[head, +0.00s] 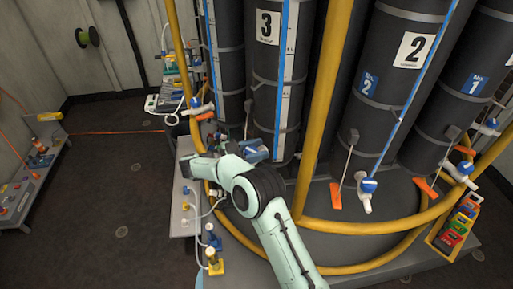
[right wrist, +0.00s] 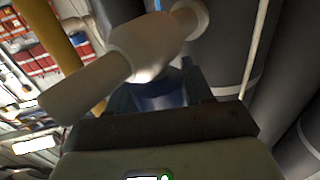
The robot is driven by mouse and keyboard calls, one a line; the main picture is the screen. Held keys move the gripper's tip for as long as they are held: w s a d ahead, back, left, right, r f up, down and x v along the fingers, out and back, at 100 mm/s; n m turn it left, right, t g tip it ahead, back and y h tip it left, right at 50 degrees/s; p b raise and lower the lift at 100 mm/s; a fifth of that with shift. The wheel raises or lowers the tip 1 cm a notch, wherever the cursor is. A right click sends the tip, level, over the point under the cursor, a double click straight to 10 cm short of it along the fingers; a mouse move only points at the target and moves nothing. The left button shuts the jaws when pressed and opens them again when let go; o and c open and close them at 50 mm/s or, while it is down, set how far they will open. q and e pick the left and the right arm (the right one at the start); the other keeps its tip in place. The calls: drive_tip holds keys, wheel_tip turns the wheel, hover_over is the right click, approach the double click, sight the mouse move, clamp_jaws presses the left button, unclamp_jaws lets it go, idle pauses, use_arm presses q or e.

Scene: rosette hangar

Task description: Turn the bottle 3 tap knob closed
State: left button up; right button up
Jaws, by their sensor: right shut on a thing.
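Bottle 3 (head: 262,85) is a tall dark cylinder with a white "3" label, at the upper middle of the head view. My right gripper (head: 246,148) is at its lower end, with my arm reaching up from the bottom. In the right wrist view, the white tap body (right wrist: 145,48) with its spout slants to the lower left. The blue tap knob (right wrist: 163,95) sits between the fingers of my right gripper (right wrist: 160,92), which is shut on it. The gripper partly hides the knob, so its exact turn is hard to tell. My left gripper is not in view.
Bottle 2 (head: 399,75) stands to the right, with its own blue-knobbed tap (head: 367,190) and orange tag (head: 336,196). A yellow rail (head: 322,110) rises close to the right of bottle 3. A side shelf (head: 182,205) with fittings is left. Dark floor (head: 100,200) is open further left.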

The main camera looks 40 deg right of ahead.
drive_tip(key=shift+r, duration=0.15)
drive_tip(key=o, duration=1)
drive_tip(key=shift+c, duration=0.2)
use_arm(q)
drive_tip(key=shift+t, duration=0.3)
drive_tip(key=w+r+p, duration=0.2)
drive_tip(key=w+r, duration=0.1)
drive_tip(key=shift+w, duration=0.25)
use_arm(e)
drive_tip(key=v, duration=1.3)
drive_tip(key=shift+w+a, duration=0.15)
drive_tip(key=shift+w, duration=0.05)
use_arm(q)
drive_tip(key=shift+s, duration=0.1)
use_arm(e)
drive_tip(key=shift+s, duration=0.1)
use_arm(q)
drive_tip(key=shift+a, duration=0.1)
